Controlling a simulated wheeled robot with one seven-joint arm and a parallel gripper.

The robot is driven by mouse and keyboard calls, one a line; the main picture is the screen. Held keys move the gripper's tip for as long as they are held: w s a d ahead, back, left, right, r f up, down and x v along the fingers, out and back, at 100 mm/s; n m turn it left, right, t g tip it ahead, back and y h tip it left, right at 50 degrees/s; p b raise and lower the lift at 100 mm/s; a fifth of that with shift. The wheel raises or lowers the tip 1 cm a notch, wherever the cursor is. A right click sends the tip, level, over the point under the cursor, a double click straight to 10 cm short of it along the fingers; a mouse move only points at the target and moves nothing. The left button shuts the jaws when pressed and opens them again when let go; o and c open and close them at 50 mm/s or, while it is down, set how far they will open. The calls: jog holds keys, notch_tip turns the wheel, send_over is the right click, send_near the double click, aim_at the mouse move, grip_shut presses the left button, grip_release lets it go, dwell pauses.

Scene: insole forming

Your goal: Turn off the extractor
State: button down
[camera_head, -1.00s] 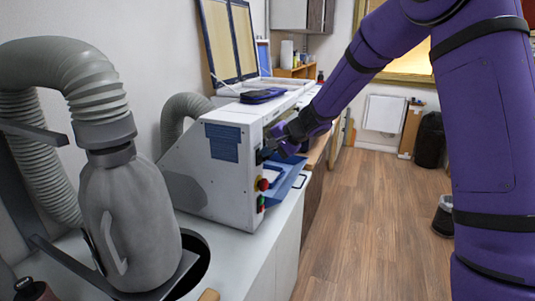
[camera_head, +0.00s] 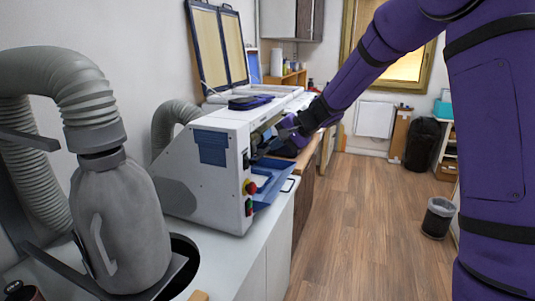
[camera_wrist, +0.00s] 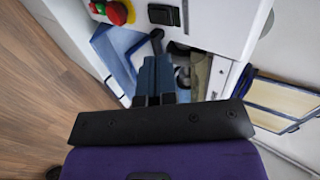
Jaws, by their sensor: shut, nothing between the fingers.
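A white machine (camera_head: 218,177) with sloped sides stands on the counter. Its end panel carries a red button on a yellow base (camera_head: 250,187), a smaller green control below it and a dark switch (camera_head: 246,160) above. The wrist view shows the red button (camera_wrist: 117,12) and a black switch (camera_wrist: 163,15) on the white panel. My gripper (camera_head: 270,143) is at the machine's open front, close to the panel. In the wrist view my gripper (camera_wrist: 155,65) is shut and empty, with its tips just below the black switch. I cannot tell whether anything is touching.
A grey canister (camera_head: 122,230) with a ribbed hose (camera_head: 75,75) stands at the left front. Another hose (camera_head: 172,120) runs behind the machine. A blue tray (camera_head: 272,180) juts from the machine's front. The wooden floor to the right is mostly clear, with a bin (camera_head: 438,217).

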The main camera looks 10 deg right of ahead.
jog(key=shift+w+a+r+v, duration=0.1)
jog(key=shift+r+v, duration=0.05)
jog(key=shift+v, duration=0.65)
jog(key=shift+w+a+r+v, duration=0.1)
jog(key=shift+r+v, duration=0.05)
jog(key=shift+v, duration=0.65)
jog(key=shift+w+a+r+v, duration=0.1)
jog(key=shift+r+v, duration=0.05)
jog(key=shift+v, duration=0.6)
jog(key=shift+s, duration=0.1)
jog(key=s+r+n+g+h, duration=0.1)
jog(key=s+r+n+h, duration=0.15)
jog(key=s, duration=0.75)
jog(key=s+r+n+h, duration=0.15)
jog(key=s+r, duration=0.25)
jog(key=s, duration=0.5)
jog(key=s+d+n+h, duration=0.1)
jog(key=s+d+h, duration=0.1)
jog(key=s, duration=0.8)
jog(key=s+d+f+n+h, duration=0.1)
jog(key=s+d, duration=0.3)
jog(key=s, duration=0.6)
jog(key=shift+d+n+h, duration=0.2)
jog(key=shift+n+h, duration=0.4)
jog(key=c, duration=1.8)
grip_release()
jog(key=shift+f, duration=0.1)
jog(key=shift+c, duration=0.2)
